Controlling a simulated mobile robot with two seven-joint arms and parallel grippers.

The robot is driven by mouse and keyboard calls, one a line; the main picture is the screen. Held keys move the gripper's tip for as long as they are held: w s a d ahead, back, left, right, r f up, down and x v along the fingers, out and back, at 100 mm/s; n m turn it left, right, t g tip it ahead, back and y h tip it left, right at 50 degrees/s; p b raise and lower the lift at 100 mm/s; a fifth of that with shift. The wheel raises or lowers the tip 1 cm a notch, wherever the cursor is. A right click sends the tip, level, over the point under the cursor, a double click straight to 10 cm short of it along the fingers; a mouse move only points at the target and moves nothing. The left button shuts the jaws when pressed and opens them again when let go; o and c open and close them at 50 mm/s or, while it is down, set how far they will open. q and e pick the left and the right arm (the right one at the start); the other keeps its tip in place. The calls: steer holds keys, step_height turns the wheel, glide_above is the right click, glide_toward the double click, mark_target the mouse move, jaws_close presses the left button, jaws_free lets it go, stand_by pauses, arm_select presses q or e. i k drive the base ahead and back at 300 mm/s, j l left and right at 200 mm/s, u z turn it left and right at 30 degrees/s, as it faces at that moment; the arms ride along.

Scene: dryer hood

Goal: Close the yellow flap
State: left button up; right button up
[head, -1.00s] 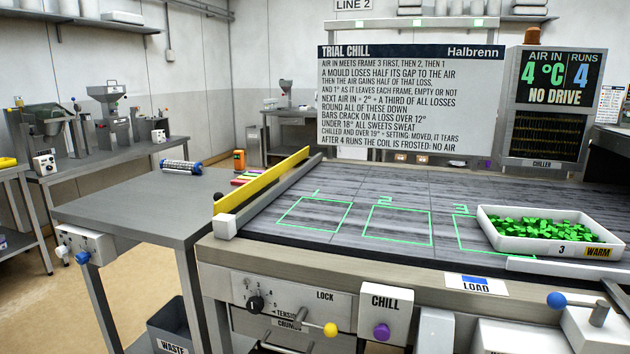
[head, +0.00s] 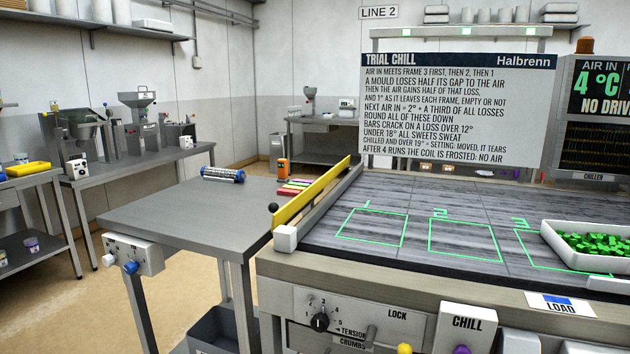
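The yellow flap (head: 318,193) is a long narrow panel along the left end of the conveyor bed, standing up on edge between the bed and the grey side table. A small dark ball knob (head: 273,208) sits at its near end, by a white block (head: 285,238) at the bed's near left corner. Neither of my grippers shows in the head view, so I cannot tell what they hold.
The grey side table (head: 180,222) left of the flap carries a blue-capped roller (head: 222,174), an orange device (head: 283,170) and coloured strips. A white tray of green sweets (head: 585,245) sits on the bed's right. A control panel (head: 345,318) fronts the machine. Open floor lies left.

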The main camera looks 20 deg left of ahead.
mark_target(281, 215)
steer(key=j, duration=0.5)
steer(key=k+j+z, duration=0.1)
steer(key=j, duration=0.4)
steer(key=k+j, duration=0.1)
steer(key=j, duration=0.45)
steer(key=j+z, duration=0.1)
steer(key=j, duration=0.4)
steer(key=k+j, duration=0.15)
steer(key=j, duration=0.35)
steer(key=k+j+z, duration=0.1)
steer(key=j, duration=0.4)
steer(key=k+j, duration=0.1)
steer(key=j, duration=0.4)
steer(key=z, duration=0.05)
